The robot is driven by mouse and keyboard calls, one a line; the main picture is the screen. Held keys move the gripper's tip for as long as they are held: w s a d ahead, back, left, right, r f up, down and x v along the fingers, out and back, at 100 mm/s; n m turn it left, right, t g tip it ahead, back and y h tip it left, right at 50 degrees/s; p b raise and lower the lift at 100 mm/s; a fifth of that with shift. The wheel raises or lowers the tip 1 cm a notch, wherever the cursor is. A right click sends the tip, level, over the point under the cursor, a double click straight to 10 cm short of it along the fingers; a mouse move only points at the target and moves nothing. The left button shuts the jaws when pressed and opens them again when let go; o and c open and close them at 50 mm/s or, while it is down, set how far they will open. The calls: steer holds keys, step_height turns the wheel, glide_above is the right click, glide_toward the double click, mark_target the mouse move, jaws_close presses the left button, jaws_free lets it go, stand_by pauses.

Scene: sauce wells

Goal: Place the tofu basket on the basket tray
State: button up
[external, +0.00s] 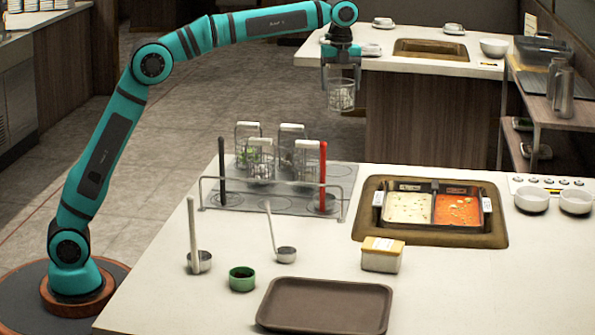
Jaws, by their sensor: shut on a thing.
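My gripper (341,68) is shut on a small wire basket (341,97) and holds it upright in the air, above and beyond the back edge of the near counter. Its contents are too small to make out, so I cannot confirm tofu. An empty dark brown tray (287,319), probably the basket tray, lies flat at the front of the near counter, far below the held basket. Several other wire baskets with tall handles stand in a grey rack (233,198) at the counter's back left; one basket (248,152) holds something green.
A black-handled and a red-handled tool (323,170) stand upright in the rack. Two ladles, a green cup (242,279) and a lidded container (381,256) stand behind the tray. A two-section hotpot (433,208) is set in the counter at right. Counter right of the tray is clear.

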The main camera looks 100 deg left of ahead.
steer(key=s+a+n, duration=0.1)
steer(key=s+a, duration=0.1)
steer(key=a, duration=0.3)
steer(key=shift+w+d+f, duration=0.15)
steer(key=shift+f, duration=5.15)
steer(key=shift+w+d+f, duration=0.1)
steer(key=shift+w+f, duration=0.05)
steer(key=shift+f, duration=5.1)
steer(key=shift+f, duration=0.1)
steer(key=o, duration=1.2)
steer(key=shift+c, duration=0.2)
step_height(320, 180, up, 12)
steer(key=shift+d+r, duration=0.1)
steer(key=shift+r, duration=0.1)
